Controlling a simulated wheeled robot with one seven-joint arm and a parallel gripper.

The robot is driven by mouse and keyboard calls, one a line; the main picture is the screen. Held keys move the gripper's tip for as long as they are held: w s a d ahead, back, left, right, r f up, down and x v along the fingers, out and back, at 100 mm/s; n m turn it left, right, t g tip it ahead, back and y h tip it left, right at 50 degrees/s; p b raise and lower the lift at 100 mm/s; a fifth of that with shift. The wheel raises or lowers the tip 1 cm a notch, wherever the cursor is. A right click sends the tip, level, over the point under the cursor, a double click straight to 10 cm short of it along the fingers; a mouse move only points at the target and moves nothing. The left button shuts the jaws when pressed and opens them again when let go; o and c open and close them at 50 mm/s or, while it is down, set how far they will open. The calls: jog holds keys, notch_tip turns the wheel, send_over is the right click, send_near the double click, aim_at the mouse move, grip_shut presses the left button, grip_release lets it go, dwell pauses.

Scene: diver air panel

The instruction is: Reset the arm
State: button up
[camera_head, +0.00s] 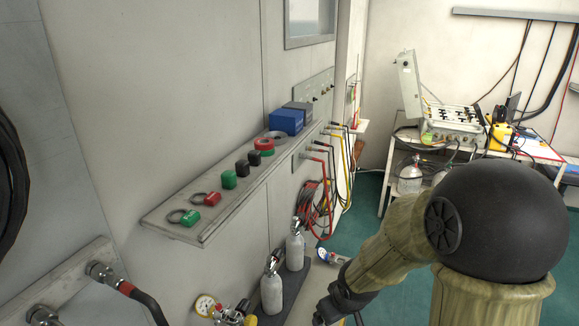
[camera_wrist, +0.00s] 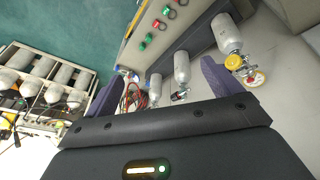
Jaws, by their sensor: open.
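My arm comes in from the lower right of the head view, bent at a large dark joint. My gripper (camera_head: 340,302) is low in the middle of that view, partly cut off by the bottom edge. In the wrist view its two purple fingers stand wide apart, so my gripper (camera_wrist: 162,76) is open, with nothing held between them. Grey cylinders (camera_wrist: 181,67) show beyond the fingers, apart from them as far as I can tell.
A wall shelf (camera_head: 165,215) holds red, green and black items and a blue box (camera_head: 286,121). Below it stand grey cylinders (camera_head: 271,292) and a gauge (camera_head: 205,306), close to my gripper. A white table (camera_head: 398,134) with a control case (camera_head: 452,122) is at the back right. Green floor lies between.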

jog(key=s+d+r+m, duration=0.1)
jog(key=s+d+m, duration=0.1)
jog(key=s, duration=0.2)
jog(key=s+d+r+m+g, duration=0.1)
jog(key=s+d+r+m, duration=0.1)
jog(key=s, duration=0.3)
jog(key=shift+r+m+g+h, duration=0.25)
jog(key=shift+m+g+h, duration=0.05)
jog(key=shift+m, duration=0.4)
jog(key=shift+c, duration=0.4)
dwell(0.8)
